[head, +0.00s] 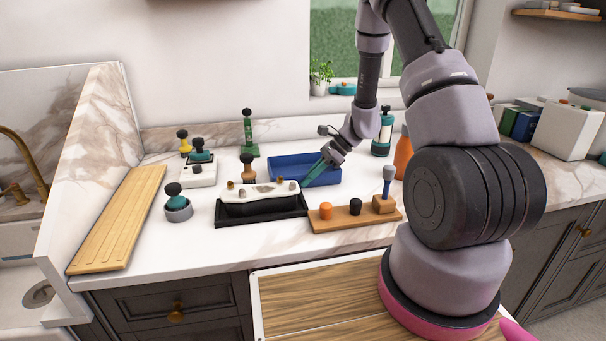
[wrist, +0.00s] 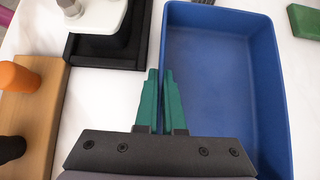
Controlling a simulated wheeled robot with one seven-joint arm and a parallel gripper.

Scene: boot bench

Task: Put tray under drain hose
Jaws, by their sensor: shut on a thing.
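The blue tray (head: 290,166) is an open rectangular tray on the white counter, behind the black-and-white machine (head: 258,203). In the wrist view the tray (wrist: 222,75) fills the right half. My gripper (head: 311,177) has teal fingers. In the wrist view the fingers (wrist: 160,78) are closed on the tray's left wall, one on each side of it. The machine sits in a black tray (head: 225,222), and a corner of that black tray also shows in the wrist view (wrist: 73,72). I cannot make out a drain hose.
A wooden block with orange and black knobs (head: 340,222) lies at the front right of the machine. Several dark-knobbed tools stand left and behind. An orange bottle (head: 402,153) is right of the tray. A wooden board (head: 118,220) lies at the left. Clear counter lies front left.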

